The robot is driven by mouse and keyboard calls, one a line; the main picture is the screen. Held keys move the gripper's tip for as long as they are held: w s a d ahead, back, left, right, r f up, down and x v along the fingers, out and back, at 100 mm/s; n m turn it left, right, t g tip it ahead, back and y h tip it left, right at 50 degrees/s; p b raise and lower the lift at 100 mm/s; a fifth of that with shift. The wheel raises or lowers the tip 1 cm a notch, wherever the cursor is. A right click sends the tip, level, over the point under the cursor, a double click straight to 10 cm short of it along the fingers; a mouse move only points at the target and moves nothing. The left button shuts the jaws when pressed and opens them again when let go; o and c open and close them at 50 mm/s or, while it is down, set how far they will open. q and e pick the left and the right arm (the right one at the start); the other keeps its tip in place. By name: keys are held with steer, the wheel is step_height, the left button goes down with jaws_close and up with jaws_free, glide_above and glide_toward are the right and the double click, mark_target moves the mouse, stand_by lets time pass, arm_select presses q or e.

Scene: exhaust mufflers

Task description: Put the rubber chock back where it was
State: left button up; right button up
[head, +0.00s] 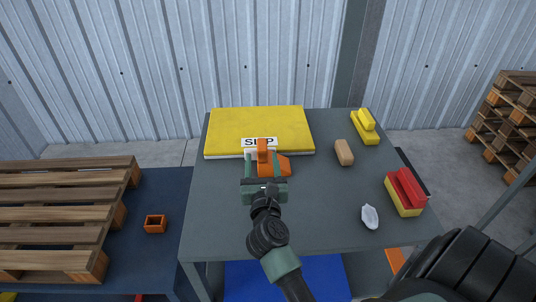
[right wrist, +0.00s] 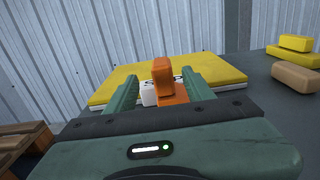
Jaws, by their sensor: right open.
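An orange piece (head: 273,165), which may be the rubber chock, has a low base and an upright part. It sits at the front edge of a yellow pad (head: 260,125) with a white label, partly covering the lettering. My right gripper (head: 264,164) is open, with its green fingers on either side of the orange piece. In the right wrist view, the upright orange part (right wrist: 163,78) shows between the spread fingers (right wrist: 158,84), with gaps at both sides. The palm hides the piece's lower end there. My left gripper is not in view.
The grey table (head: 320,210) also holds a tan block (head: 344,152), a yellow stepped block (head: 365,127), a red and yellow block (head: 404,192) and a white object (head: 370,216). An orange open box (head: 155,224) and pallet (head: 60,220) are at left. The table's front middle is clear.

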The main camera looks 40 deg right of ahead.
mark_target(263, 153)
steer(key=x, duration=0.6)
steer(key=shift+w+d+p, duration=0.15)
steer(key=shift+d+p, duration=0.05)
steer(key=shift+p, duration=0.15)
steer(key=shift+c, duration=0.3)
jaws_close()
stand_by(0.8)
